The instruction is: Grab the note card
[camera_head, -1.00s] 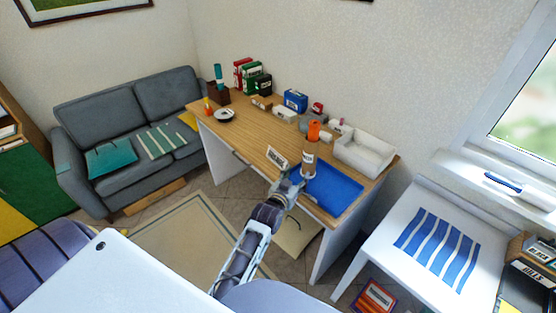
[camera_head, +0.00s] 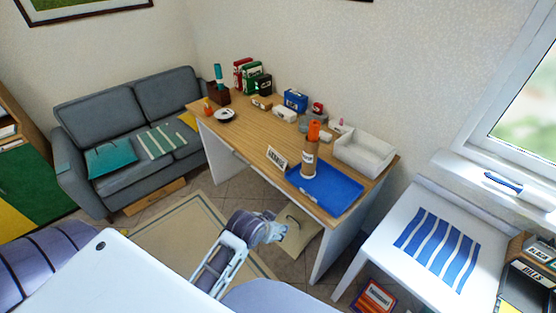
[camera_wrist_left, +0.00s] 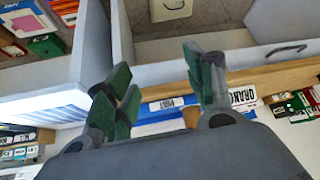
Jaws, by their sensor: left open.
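A small white card with dark lettering (camera_head: 276,158), which looks like the note card, stands at the desk's front edge, left of the blue tray. In the left wrist view, its lettered face (camera_wrist_left: 243,97) shows just beyond the right finger, partly hidden by my gripper. My left gripper (camera_head: 279,231) is in front of and below the desk edge, apart from the card. Its green-padded fingers (camera_wrist_left: 162,78) are spread, with nothing between them. My right gripper is out of view.
A white table with blue stripes (camera_head: 400,262) is at right. The desk's middle is fairly clear.

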